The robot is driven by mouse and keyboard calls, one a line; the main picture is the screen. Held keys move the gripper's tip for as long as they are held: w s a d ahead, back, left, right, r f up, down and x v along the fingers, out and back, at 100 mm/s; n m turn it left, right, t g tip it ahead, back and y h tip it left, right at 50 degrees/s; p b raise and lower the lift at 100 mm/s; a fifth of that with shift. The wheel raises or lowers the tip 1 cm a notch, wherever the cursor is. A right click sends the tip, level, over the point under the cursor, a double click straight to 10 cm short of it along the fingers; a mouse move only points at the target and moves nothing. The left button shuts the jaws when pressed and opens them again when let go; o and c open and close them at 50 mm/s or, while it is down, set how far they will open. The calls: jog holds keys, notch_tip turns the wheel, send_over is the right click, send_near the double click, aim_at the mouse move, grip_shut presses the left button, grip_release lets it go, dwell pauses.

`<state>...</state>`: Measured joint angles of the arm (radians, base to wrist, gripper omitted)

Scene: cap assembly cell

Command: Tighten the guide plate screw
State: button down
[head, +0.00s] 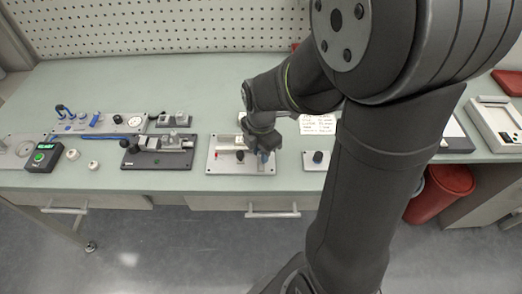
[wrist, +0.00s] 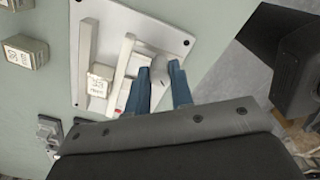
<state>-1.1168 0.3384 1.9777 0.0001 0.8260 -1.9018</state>
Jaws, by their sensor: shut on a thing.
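My gripper (head: 264,157) is over the right part of the pale guide plate (head: 226,169) in the head view. In the wrist view, its two blue fingers (wrist: 158,78) are on either side of a grey screw knob (wrist: 159,65) at the plate's edge, shut on it. The knob's lower part and its thread are hidden. The guide plate (wrist: 140,22) carries two raised white rails, with a small labelled block (wrist: 98,84) between them. A red spot shows beside the left finger.
A dark fixture (head: 157,160) stands to the left, with a green-button box (head: 42,157) and two white round caps beyond it. A small plate with a black knob (head: 317,157) sits just right. Front bench edge is close. Labelled blocks (wrist: 25,50) lie at the wrist view's left.

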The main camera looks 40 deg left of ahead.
jog(key=m, duration=1.5)
jog(key=shift+m, duration=0.3)
jog(key=m, duration=1.2)
dwell(0.3)
jog(key=c, duration=1.3)
grip_release()
jog(key=shift+o, duration=0.2)
